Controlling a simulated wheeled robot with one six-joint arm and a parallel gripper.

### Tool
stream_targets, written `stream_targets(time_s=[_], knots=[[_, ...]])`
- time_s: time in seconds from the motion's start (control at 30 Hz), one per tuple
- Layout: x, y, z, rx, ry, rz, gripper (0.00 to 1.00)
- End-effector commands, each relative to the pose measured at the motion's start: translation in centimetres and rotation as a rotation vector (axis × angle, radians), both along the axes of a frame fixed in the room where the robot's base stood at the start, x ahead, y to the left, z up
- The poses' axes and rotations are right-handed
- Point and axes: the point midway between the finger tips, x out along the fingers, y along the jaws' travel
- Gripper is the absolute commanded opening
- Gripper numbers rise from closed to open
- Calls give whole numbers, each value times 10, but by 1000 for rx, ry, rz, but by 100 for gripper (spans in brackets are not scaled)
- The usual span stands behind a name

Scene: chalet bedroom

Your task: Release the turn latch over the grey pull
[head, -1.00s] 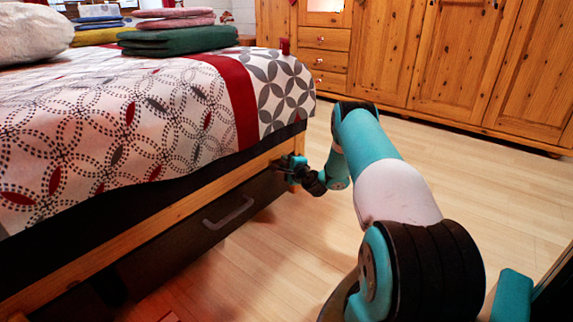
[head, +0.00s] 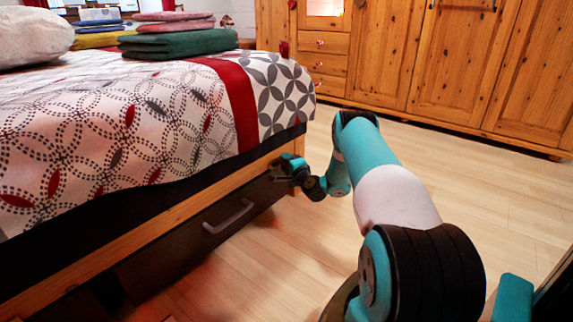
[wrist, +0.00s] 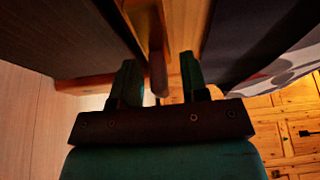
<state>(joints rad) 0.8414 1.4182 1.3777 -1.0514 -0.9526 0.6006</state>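The grey pull (head: 228,216) is on the front of a dark drawer (head: 165,250) under the bed, and the drawer looks shut. The turn latch (wrist: 157,72) is a small wooden bar in the wrist view, lying between my two fingers. My gripper (wrist: 160,78) is open, with one finger on each side of the latch and visible gaps beside it. In the head view my gripper (head: 283,174) is at the bed frame, near the drawer's far upper end. There the latch is too small and covered to make out.
The wooden bed rail (head: 200,192) runs above the drawer, with the patterned bedspread (head: 120,130) over it. Folded blankets (head: 178,42) lie on the bed. A pine wardrobe (head: 465,60) stands at the back. The floor (head: 290,260) beside the bed is clear.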

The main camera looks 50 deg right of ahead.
Motion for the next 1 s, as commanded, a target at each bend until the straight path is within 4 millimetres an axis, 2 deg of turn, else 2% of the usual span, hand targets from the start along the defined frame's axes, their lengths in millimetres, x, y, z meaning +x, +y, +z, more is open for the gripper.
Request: stream_targets(time_s=[0.33,0.47,0.63,1.0], knots=[[-5,1,1,3,1,0,40],[-22,6,2,6,3,-1,40],[-57,17,4,10,3,-4,40],[-70,20,7,3,2,-2,40]])
